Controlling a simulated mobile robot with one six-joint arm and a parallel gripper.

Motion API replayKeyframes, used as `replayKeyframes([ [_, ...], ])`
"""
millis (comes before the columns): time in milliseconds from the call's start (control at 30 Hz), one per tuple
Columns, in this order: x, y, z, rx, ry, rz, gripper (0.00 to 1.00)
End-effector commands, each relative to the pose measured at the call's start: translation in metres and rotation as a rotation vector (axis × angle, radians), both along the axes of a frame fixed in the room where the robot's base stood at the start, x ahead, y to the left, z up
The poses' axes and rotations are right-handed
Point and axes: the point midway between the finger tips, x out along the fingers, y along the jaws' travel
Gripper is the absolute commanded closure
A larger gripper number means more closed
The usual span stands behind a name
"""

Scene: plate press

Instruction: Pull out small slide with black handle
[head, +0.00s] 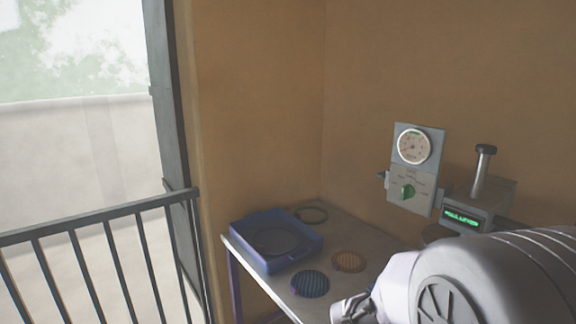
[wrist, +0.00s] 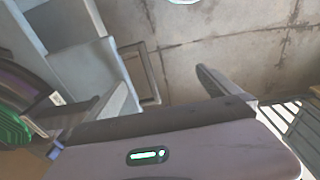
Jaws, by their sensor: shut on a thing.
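The press unit with a green display (head: 465,217) and a black-capped metal lever (head: 483,168) stands at the right in the head view. My arm covers the area in front of it, so I cannot make out the small slide or its black handle there. In the wrist view, my gripper (wrist: 165,85) spans the lower part, its dark right finger pointing up and away. Pale grey stepped metal (wrist: 85,75) lies close at its left. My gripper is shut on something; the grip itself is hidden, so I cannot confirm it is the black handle.
A wall panel has a gauge (head: 413,146) and a green knob (head: 407,191). A railing (head: 95,230) stands left. Concrete floor (wrist: 215,45) shows in the wrist view.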

Motion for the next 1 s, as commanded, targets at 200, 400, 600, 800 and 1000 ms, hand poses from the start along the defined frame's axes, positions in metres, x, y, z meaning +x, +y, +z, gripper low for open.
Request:
replayKeyframes([
  [200, -0.026, 0.001, -0.015, -0.002, 0.089, 0.002, 0.2],
  [400, -0.026, 0.001, 0.002, -0.002, 0.087, 0.0, 0.27],
  [600, -0.026, 0.0, 0.021, -0.003, 0.086, -0.001, 0.27],
  [800, -0.024, -0.001, 0.042, -0.003, 0.079, -0.002, 0.27],
  [1000, -0.024, -0.001, 0.06, -0.004, 0.076, -0.003, 0.27],
])
